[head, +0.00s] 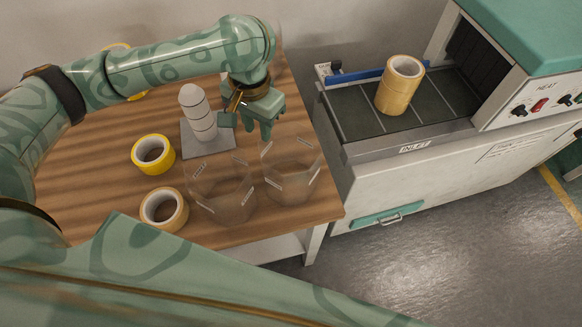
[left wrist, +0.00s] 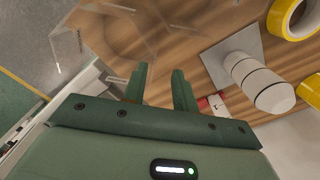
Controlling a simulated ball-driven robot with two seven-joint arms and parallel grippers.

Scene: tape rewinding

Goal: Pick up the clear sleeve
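Two clear sleeves with short white edge marks stand near the table's front right corner: a left one (head: 222,192) and a right one (head: 290,172). My left gripper (head: 247,124) points down above the table, behind the sleeves and right of the white post. Its two fingers are apart in the left wrist view (left wrist: 159,75), with bare table seen between them. Faint clear sleeve walls (left wrist: 112,32) show at the upper left of that view. Whether the fingers touch a sleeve I cannot tell. My right gripper is not in view.
A white banded post (head: 198,112) on a grey base stands left of the gripper. A yellow roll (head: 153,154) and a tan roll (head: 164,210) lie further left. Right of the table, a stack of tan rolls (head: 400,86) stands on the heat machine's inlet conveyor (head: 355,113).

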